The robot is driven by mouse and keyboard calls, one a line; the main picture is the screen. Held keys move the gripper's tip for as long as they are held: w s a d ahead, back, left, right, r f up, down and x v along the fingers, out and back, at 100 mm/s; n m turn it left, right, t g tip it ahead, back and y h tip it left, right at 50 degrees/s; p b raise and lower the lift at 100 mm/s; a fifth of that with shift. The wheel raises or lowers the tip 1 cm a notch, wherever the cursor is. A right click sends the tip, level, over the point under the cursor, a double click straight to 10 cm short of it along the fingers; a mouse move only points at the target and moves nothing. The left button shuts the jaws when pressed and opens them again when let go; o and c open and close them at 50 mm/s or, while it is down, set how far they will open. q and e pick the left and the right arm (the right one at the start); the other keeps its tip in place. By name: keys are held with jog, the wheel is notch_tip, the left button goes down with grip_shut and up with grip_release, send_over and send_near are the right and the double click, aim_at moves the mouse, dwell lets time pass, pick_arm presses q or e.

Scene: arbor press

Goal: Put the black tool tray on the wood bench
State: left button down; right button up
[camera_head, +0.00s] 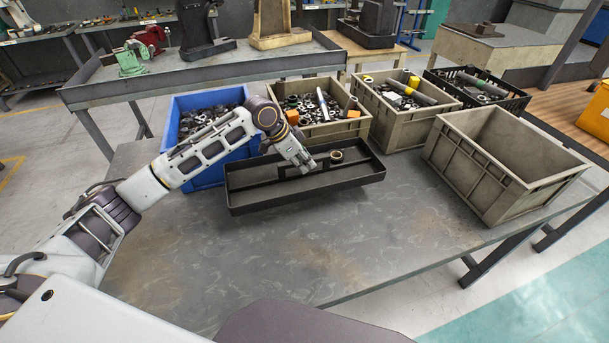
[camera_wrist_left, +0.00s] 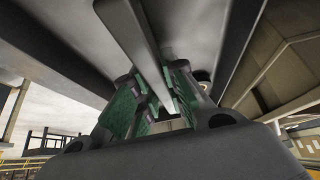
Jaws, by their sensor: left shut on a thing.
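The black tool tray (camera_head: 285,203) is long and shallow, with a bar along its middle and a small ring-shaped part (camera_head: 336,156) inside. In the left wrist view the green finger pads (camera_wrist_left: 155,98) sit on both sides of the grey bar (camera_wrist_left: 140,45). A wood-topped bench (camera_head: 570,115) shows at the right edge. My right gripper is not in view.
A blue bin (camera_head: 190,175) and two filled beige bins (camera_head: 320,135) (camera_head: 405,135) stand behind the tray. An empty beige bin (camera_head: 490,180) is at the right, a black crate (camera_head: 515,103) behind it. A yellow bin (camera_head: 597,115) is on the wood bench. The table's front (camera_head: 300,255) is clear.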

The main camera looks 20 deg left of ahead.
pick_arm(q)
notch_tip(320, 180, up, 20)
jog(key=shift+b, duration=0.3)
jog(key=shift+r, duration=0.1)
dwell(0.7)
